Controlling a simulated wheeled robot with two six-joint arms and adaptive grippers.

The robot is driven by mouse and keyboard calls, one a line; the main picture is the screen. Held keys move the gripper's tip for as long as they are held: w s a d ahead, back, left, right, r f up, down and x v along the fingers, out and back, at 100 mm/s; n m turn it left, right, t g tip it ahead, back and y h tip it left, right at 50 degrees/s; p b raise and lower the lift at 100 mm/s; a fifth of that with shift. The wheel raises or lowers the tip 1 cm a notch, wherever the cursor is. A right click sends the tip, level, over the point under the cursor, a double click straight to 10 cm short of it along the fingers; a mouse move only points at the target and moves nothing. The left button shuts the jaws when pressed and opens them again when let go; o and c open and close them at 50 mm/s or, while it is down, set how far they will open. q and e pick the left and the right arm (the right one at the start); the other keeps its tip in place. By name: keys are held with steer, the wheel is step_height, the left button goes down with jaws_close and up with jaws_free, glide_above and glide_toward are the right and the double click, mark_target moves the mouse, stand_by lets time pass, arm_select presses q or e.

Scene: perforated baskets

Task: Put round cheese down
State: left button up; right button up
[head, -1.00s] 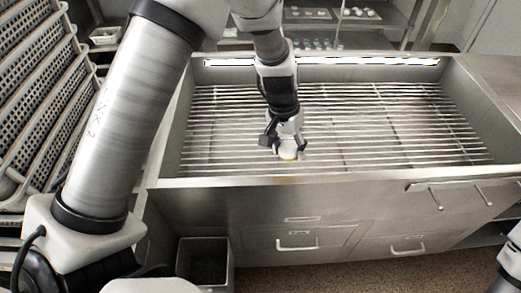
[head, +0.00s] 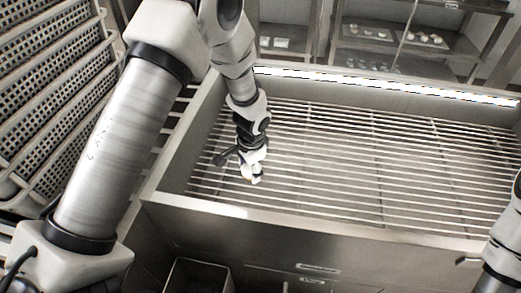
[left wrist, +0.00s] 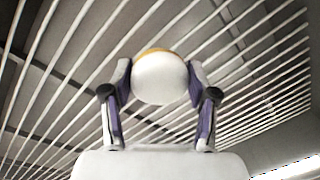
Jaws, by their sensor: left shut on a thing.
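The round cheese (left wrist: 160,80) is white with an orange-yellow edge at its far side. In the left wrist view it sits between the two fingers of my left gripper (left wrist: 160,85), which is shut on it. In the head view my left gripper (head: 255,178) is over the left part of the metal rack (head: 370,170), and only a small bit of the cheese shows at the fingertips. I cannot tell whether the cheese touches the bars. My right arm shows at the right edge of the head view, but its gripper is not visible.
The rack lies inside a steel basin with raised walls (head: 330,228). Its middle and right are bare. Perforated baskets (head: 50,90) are stacked at the left. Shelves (head: 390,45) with small items stand behind. An open bin (head: 198,276) is at the lower front.

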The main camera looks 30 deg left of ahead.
arm_select(q)
steer(key=w+a, duration=0.1)
steer(key=w, duration=0.2)
steer(key=w+a+f+p, duration=0.1)
steer(key=w+a, duration=0.1)
steer(key=w, duration=0.1)
steer(key=w+a, duration=0.2)
steer(key=w, duration=0.2)
steer(key=shift+w+a+f+p, duration=0.1)
steer(key=shift+a+f+p, duration=0.05)
steer(key=shift+p, duration=0.15)
step_height(320, 180, down, 3)
steer(key=shift+f+p, duration=0.15)
steer(key=shift+p, duration=0.3)
steer(key=shift+f, duration=0.15)
steer(key=o, duration=1.3)
steer(key=shift+r, duration=0.2)
step_height(320, 180, up, 12)
steer(key=d+b, duration=0.1)
steer(key=shift+s+b, duration=0.35)
steer(key=shift+b, duration=0.05)
